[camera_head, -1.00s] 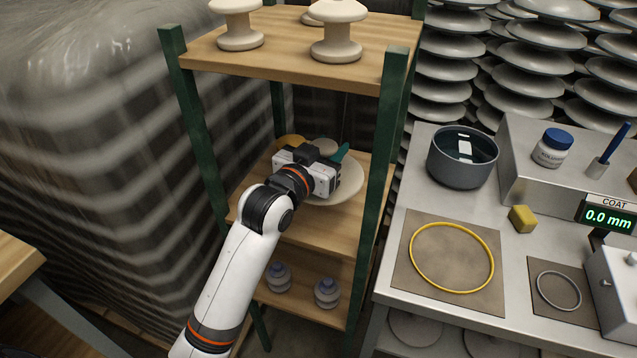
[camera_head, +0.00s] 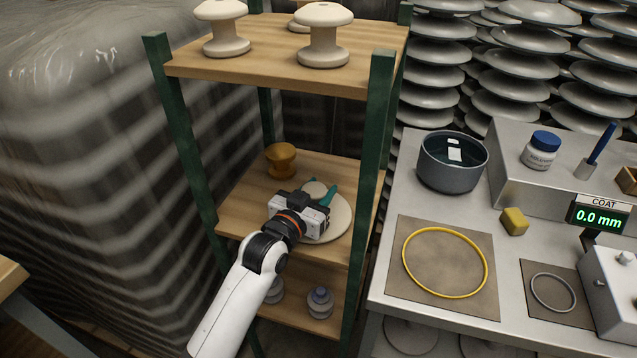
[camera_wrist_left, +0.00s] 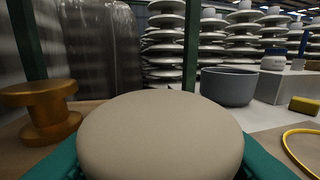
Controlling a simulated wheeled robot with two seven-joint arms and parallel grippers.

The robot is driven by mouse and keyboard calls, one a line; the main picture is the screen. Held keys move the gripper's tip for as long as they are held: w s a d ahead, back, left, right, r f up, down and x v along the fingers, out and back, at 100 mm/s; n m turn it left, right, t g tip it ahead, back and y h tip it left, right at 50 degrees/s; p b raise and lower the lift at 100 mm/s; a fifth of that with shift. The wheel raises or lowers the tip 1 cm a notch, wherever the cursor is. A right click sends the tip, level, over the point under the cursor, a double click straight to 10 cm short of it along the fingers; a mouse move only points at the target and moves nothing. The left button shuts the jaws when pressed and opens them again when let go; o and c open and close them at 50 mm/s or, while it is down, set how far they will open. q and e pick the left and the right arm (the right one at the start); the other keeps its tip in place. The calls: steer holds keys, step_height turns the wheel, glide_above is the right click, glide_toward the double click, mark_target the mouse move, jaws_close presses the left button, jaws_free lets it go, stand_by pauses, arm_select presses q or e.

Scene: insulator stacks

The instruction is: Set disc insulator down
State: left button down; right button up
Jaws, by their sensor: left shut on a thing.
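The disc insulator (camera_head: 340,222), a wide cream disc with a round cap, is at the middle shelf of the green-posted rack in the head view. My left gripper (camera_head: 323,192) is shut on its cap, with teal fingers on both sides. In the left wrist view the cream cap (camera_wrist_left: 160,137) fills the bottom middle between the teal fingers. The disc looks level and low over the shelf board; I cannot tell if it touches. My gripper body hides part of it. My right gripper is not in view.
An amber spool-shaped insulator (camera_head: 281,160) stands behind and left on the middle shelf (camera_head: 240,212). Green posts (camera_head: 368,165) flank the shelf. Cream spools (camera_head: 323,35) stand on the top shelf (camera_head: 270,62). A grey bowl (camera_head: 452,165) and yellow ring (camera_head: 445,262) are on the right bench.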

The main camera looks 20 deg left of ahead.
arm_select(q)
steer(key=shift+r, duration=0.25)
steer(key=c, duration=1.3)
jaws_free()
steer(key=shift+f, duration=0.3)
steer(key=o, duration=0.4)
steer(key=shift+o, duration=0.2)
steer(key=shift+r, duration=0.1)
steer(key=v, duration=1.2)
